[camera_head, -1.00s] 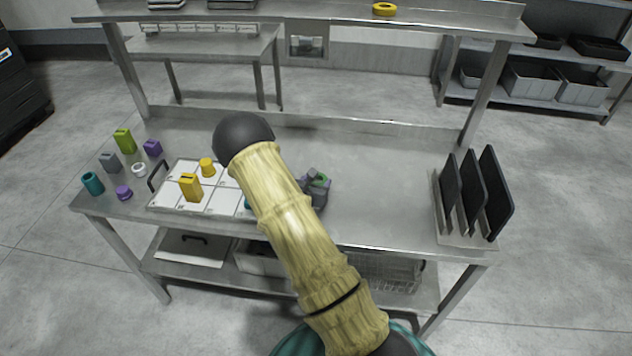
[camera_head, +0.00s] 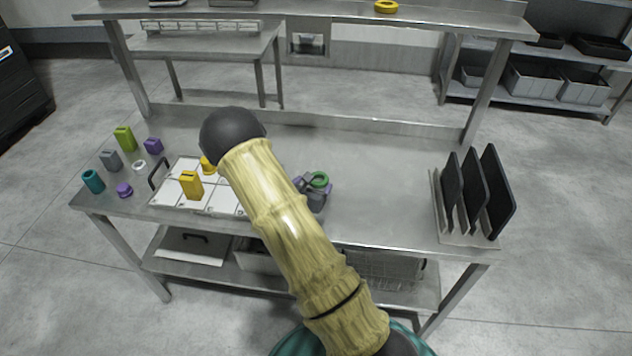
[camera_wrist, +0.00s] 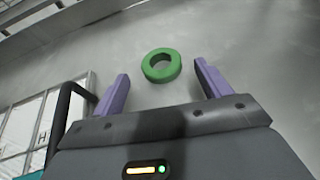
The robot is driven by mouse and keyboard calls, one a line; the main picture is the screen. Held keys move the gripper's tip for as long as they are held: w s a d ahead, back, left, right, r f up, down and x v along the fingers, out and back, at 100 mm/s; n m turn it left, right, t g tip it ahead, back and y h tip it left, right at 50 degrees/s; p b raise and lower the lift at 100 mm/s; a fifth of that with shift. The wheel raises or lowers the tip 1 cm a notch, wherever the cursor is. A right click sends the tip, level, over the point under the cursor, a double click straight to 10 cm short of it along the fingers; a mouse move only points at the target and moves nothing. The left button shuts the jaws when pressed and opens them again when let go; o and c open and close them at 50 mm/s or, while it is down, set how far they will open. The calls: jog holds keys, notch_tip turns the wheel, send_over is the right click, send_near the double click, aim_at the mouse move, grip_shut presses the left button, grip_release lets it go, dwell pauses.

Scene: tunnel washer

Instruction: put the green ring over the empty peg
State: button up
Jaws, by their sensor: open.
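The green ring (camera_head: 320,175) lies flat on the steel table, right of the white tray. In the wrist view the green ring (camera_wrist: 161,77) is ahead of my gripper (camera_wrist: 162,70), roughly centred between the tips of its two purple fingers. The fingers are spread open with nothing held; I cannot tell the height gap between tips and ring. In the head view my gripper (camera_head: 312,192) is beside the ring, partly behind my arm. I cannot make out an empty peg in either view; my arm hides part of the table.
A white tray (camera_head: 172,195) with a black handle holds yellow pieces (camera_head: 191,186). Several small coloured pieces stand at the table's left end. A rack (camera_head: 466,239) with black upright plates stands at the right. A yellow ring (camera_head: 386,7) lies on the upper shelf. The table's right middle is clear.

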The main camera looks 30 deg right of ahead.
jog(key=v, duration=0.8)
jog(key=shift+b, duration=0.3)
jog(key=shift+d, duration=0.1)
jog(key=shift+s+d+r, duration=0.15)
jog(key=shift+d, duration=0.05)
jog(key=s+d+r+m+g, duration=0.1)
jog(key=s+r+m+g, duration=0.1)
jog(key=s+m+g, duration=0.4)
jog(key=s+d+r+m+g, duration=0.2)
jog(key=s+m+g, duration=0.2)
jog(key=s+m, duration=0.4)
jog(key=s+a+r+m+t+y, duration=0.2)
jog(key=a+r+m+y, duration=0.5)
jog(key=a+m, duration=0.5)
jog(key=s+y, duration=0.1)
jog(key=y, duration=0.1)
jog(key=shift+a+m+t+y, duration=0.15)
jog(key=shift+m+t+y, duration=0.25)
